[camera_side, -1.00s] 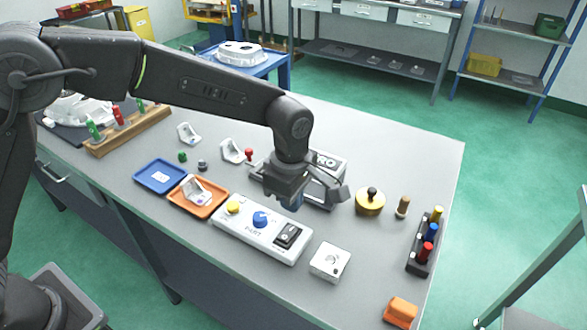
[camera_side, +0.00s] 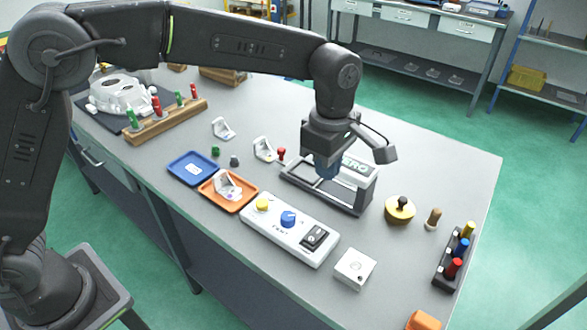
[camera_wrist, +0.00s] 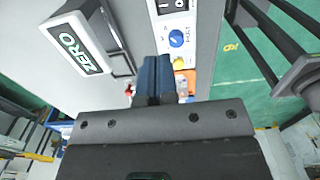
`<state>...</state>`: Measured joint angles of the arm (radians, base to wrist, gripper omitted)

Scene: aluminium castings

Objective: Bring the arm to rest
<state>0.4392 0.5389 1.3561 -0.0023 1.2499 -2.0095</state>
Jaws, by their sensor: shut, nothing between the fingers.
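My gripper (camera_side: 326,176) hangs pointing down over the workbench, in front of the grey frame with the ZERO label (camera_side: 355,168). Its blue fingers are together with nothing between them. In the wrist view the closed fingers (camera_wrist: 152,75) show beside the ZERO block (camera_wrist: 75,45), with the panel's blue knob (camera_wrist: 176,38) near the tips. The fingertips look clear of the bench, but the exact gap cannot be told.
The control panel (camera_side: 289,229) lies in front of my gripper. An orange tray (camera_side: 241,205) with a casting and a blue tray (camera_side: 192,168) are left.

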